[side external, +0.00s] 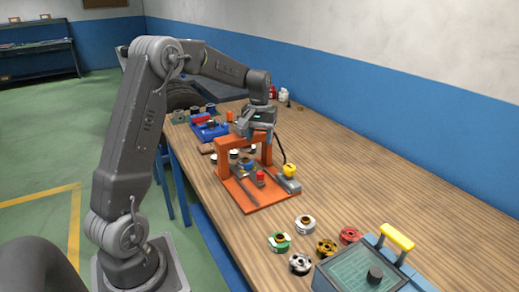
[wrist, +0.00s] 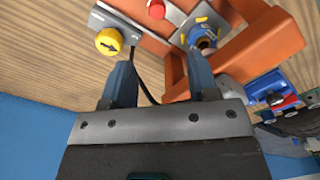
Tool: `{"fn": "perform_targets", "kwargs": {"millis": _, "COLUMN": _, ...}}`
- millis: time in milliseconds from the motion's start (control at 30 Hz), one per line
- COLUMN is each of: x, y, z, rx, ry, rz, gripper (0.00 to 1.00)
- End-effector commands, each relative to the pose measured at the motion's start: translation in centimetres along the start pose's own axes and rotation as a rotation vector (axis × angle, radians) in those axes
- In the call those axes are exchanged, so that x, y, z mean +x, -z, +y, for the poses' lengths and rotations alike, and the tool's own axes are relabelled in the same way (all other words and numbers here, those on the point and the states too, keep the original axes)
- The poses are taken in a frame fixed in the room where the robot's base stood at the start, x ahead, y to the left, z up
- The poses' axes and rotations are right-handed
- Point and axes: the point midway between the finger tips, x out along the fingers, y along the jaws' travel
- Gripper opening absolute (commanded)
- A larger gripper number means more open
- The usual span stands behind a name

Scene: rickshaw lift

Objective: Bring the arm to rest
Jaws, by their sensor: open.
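My arm arches over the wooden bench from its base at the left in the side external view. My gripper (side external: 246,126) hangs over the top of an orange frame (side external: 224,168). In the wrist view my gripper (wrist: 160,76) has its two blue-grey fingers apart, with nothing held between them. A black cable and bare wood show in the gap. The orange frame (wrist: 262,50) is close to the right finger. Whether the gripper touches the frame cannot be told.
A yellow knob (wrist: 109,42), a red button (wrist: 157,9) and a blue part with a copper-coloured centre (wrist: 203,38) lie beyond the fingers. Several round spools (side external: 302,224) and a tester with a yellow handle (side external: 397,237) stand on the near bench.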

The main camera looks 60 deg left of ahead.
Motion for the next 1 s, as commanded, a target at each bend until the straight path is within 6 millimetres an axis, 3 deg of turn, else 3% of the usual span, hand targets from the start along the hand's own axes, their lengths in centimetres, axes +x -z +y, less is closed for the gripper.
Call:
{"fn": "perform_targets", "kwargs": {"millis": 433, "x": -0.8, "y": -0.1, "z": 0.0, "rx": 0.001, "ry": 0.0, "rz": 0.001, "gripper": 0.54}}
{"fn": "perform_targets", "kwargs": {"millis": 567, "x": -2.0, "y": -1.4, "z": 0.9, "rx": 0.035, "ry": -0.006, "rz": 0.023, "gripper": 0.54}}
{"fn": "perform_targets", "kwargs": {"millis": 667, "x": -4.2, "y": -4.2, "z": 2.4, "rx": 0.101, "ry": -0.017, "rz": 0.065, "gripper": 0.54}}
{"fn": "perform_targets", "kwargs": {"millis": 800, "x": -7.4, "y": -10.1, "z": 4.4, "rx": 0.232, "ry": -0.041, "rz": 0.143, "gripper": 0.54}}
{"fn": "perform_targets", "kwargs": {"millis": 1000, "x": -9.9, "y": -19.1, "z": 5.5, "rx": 0.423, "ry": -0.085, "rz": 0.254, "gripper": 0.54}}
